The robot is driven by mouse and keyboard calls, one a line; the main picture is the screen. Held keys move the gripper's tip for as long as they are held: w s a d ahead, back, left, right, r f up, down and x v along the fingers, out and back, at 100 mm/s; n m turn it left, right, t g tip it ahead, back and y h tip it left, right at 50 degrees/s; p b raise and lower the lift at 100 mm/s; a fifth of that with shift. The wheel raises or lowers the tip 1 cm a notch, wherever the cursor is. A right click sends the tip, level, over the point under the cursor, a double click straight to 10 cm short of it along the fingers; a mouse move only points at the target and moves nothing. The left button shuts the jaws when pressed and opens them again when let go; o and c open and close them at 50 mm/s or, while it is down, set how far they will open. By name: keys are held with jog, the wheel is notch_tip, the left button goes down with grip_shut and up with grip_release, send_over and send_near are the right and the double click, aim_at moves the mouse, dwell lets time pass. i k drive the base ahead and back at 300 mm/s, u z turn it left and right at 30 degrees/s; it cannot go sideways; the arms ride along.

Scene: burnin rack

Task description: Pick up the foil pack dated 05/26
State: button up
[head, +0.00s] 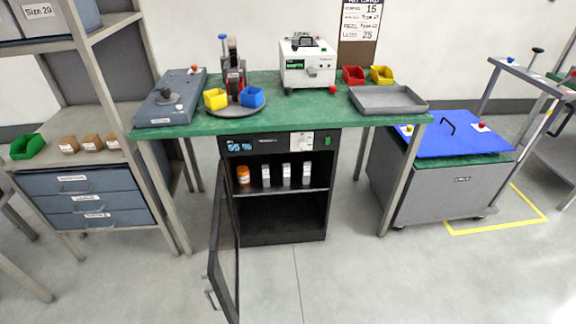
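The foil pack dated 05/26 cannot be told apart, as no date is readable at this size. Three upright pale silver-white items that look like packs stand on the shelf of the open dark cabinet: a left pack (266,175), a middle pack (286,175) and a right pack (307,174). An orange jar (243,175) stands to their left. My gripper is not in view.
The cabinet door (224,255) hangs open toward me at the left of the opening. The green bench (300,105) above holds bins, a tester (307,63) and a grey tray (388,99). A blue-lidded cart (445,190) stands right. The front floor is clear.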

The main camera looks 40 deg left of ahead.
aim_at(305, 162)
jog(key=z, duration=0.45)
jog(key=i, duration=0.1)
jog(key=u, duration=2)
jog(key=i, duration=0.45)
jog(key=z, duration=0.2)
jog(key=k, duration=0.45)
jog(key=u, duration=0.05)
